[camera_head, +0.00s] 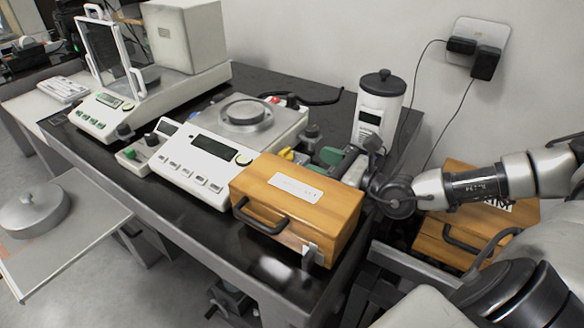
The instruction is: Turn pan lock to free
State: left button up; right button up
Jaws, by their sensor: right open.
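A white balance (185,172) with a display, keys and a round grey pan (245,110) stands on the black table. A dark knob (311,132) stands at its right side; I cannot tell if this is the pan lock or how it is set. A green knob (152,139) and a black knob sit at its left. My right gripper (322,157) is open at the balance's right side, behind the wooden box. It is close to the dark knob, but I cannot tell if they touch. Its fingertips are partly hidden. My left gripper is out of view.
A wooden box (258,190) with a handle stands at the table's front right, close to my right wrist. A white canister (380,105) stands behind. Another balance with a glass shield (105,45) is at the left. Cables hang from the wall socket.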

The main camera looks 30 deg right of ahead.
aim_at(287, 151)
jog(key=shift+w+f, duration=0.1)
jog(key=shift+w, duration=0.15)
jog(key=p+x, duration=0.1)
jog(key=x, duration=0.2)
jog(key=p+x, duration=0.1)
jog(key=x, duration=0.2)
jog(key=shift+w+a+r, duration=0.1)
jog(key=shift+a+r, duration=0.05)
jog(key=shift+r, duration=0.05)
jog(key=shift+w+a+f, duration=0.1)
jog(key=shift+w+a, duration=0.05)
jog(key=shift+w, duration=0.15)
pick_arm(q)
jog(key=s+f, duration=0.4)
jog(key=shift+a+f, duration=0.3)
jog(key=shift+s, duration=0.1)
pick_arm(e)
jog(key=shift+c, duration=0.2)
